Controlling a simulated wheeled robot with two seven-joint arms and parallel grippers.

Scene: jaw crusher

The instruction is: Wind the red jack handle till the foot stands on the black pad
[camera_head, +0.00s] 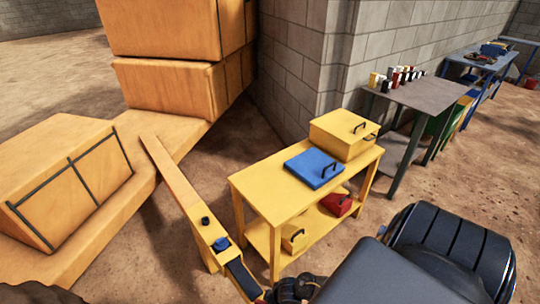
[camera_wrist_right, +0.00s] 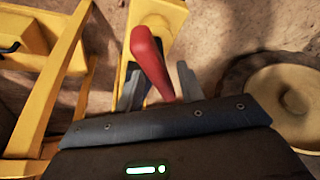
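The red jack handle (camera_wrist_right: 147,50) stands up between the two grey fingers of my right gripper (camera_wrist_right: 157,78) in the right wrist view. The fingers are apart, with a visible gap on the right side of the handle, so the gripper looks open around it. The handle's lower end is hidden behind the gripper body. In the head view, the yellow drawbar (camera_head: 180,188) runs down to the bottom edge, where my right arm hides most of its end. I cannot make out the foot or the black pad in either view. My left gripper is not in view.
A yellow table (camera_head: 262,186) stands right of the drawbar, with a blue case (camera_head: 308,166) and a yellow box (camera_head: 340,138) on top. A red box (camera_head: 336,204) is on its lower shelf. A block wall (camera_head: 345,50) stands behind. A round yellowish disc (camera_wrist_right: 290,100) lies right of my gripper.

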